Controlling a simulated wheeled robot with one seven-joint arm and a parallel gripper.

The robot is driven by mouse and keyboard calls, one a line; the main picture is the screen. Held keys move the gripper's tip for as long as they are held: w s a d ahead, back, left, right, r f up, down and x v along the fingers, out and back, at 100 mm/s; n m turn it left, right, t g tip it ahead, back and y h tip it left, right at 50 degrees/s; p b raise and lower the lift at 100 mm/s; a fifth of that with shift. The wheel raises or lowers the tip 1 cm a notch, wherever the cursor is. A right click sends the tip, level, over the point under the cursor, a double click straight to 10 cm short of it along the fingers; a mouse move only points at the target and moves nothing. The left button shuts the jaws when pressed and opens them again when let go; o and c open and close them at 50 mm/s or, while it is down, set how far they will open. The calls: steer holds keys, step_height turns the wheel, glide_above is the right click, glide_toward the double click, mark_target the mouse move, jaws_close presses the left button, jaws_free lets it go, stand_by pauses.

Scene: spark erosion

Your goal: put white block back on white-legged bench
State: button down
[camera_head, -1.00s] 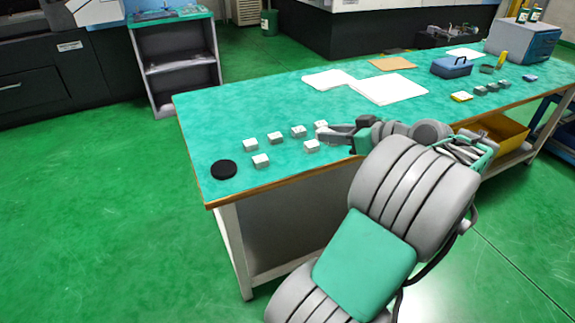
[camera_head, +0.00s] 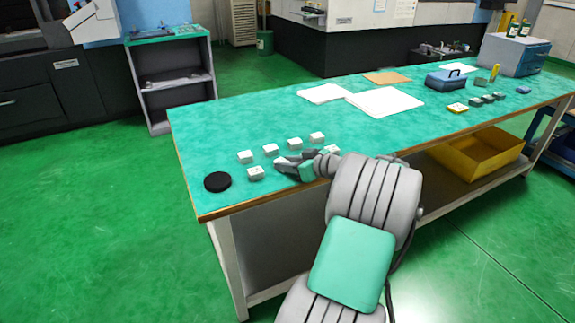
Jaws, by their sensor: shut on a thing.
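The white-legged bench (camera_head: 225,193) has a teal top with a wooden edge and pale legs. My gripper (camera_head: 280,162) is low over its near left part, its tips pointing left. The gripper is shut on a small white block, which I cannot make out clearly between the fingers. Small white blocks stand around it: one (camera_head: 255,174) to its left, others (camera_head: 245,157), (camera_head: 270,150), (camera_head: 294,143) and (camera_head: 317,138) in a row behind, and one (camera_head: 332,150) partly hidden by my wrist. I cannot tell whether the held block touches the top.
A black disc (camera_head: 217,181) lies near the left corner. White papers (camera_head: 385,102), a blue box (camera_head: 446,79) and several small blocks lie farther right. A yellow bin (camera_head: 475,160) sits on the lower shelf. A grey shelf unit (camera_head: 170,80) stands behind left.

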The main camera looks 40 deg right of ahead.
steer(key=shift+r, duration=0.1)
steer(key=shift+f, duration=0.2)
steer(key=c, duration=1.1)
jaws_free()
steer(key=shift+o, duration=0.2)
steer(key=shift+s+r, duration=0.25)
steer(key=shift+r, duration=0.1)
steer(key=p+v, duration=0.1)
steer(key=v, duration=1)
steer(key=shift+s, duration=0.25)
